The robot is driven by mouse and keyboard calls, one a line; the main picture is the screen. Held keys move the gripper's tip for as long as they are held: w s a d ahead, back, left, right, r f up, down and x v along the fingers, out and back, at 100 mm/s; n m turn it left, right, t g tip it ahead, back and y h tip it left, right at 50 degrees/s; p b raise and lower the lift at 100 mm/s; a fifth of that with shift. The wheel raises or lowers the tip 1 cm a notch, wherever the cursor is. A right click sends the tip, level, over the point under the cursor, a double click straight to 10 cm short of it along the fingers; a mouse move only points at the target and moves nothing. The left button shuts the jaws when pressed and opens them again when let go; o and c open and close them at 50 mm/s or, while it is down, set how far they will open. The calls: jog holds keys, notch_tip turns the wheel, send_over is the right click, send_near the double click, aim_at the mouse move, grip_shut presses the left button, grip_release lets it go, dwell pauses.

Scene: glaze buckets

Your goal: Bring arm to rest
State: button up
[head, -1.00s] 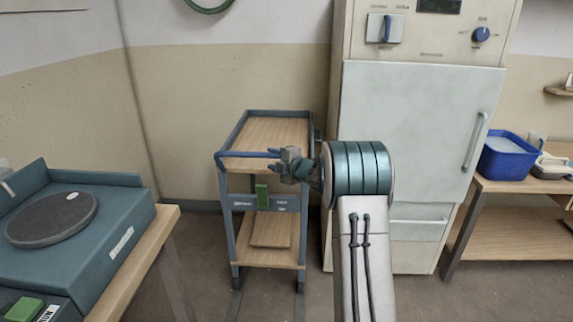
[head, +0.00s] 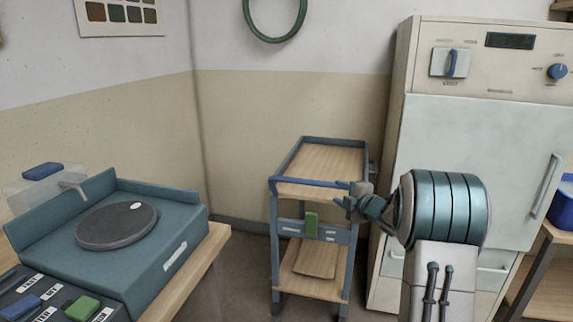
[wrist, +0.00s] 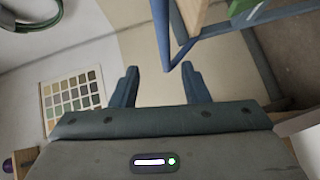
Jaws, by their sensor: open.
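My gripper (head: 345,194) is in front of the upper right side of the cart (head: 322,187) in the head view, with my arm reaching up from the lower right. In the wrist view my gripper (wrist: 160,85) shows two blue-grey fingers spread apart with nothing between them. The blue bar of the cart (wrist: 215,30) runs close beyond the right finger there. I cannot tell whether it touches.
A turntable machine (head: 116,226) stands on a bench at the left. A tall cream cabinet (head: 480,150) stands right of the cart. A blue tub (head: 564,203) sits on a shelf at the right edge. Floor shows between bench and cart.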

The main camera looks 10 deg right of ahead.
jog(key=s+a+r+m+g+h+p, duration=0.2)
jog(key=s+r+m+g+h+p, duration=0.2)
jog(key=s+r+m+h+p, duration=0.7)
jog(key=s+a+r+m+g+y+p, duration=0.1)
jog(key=s+a+m+g, duration=0.3)
jog(key=s, duration=1.2)
jog(key=s+a+r+m+g+y+p, duration=0.1)
jog(key=s+a+m+g+y+p, duration=0.3)
jog(key=s, duration=1.2)
jog(key=shift+a+r+m, duration=0.2)
jog(key=shift+a+m, duration=0.6)
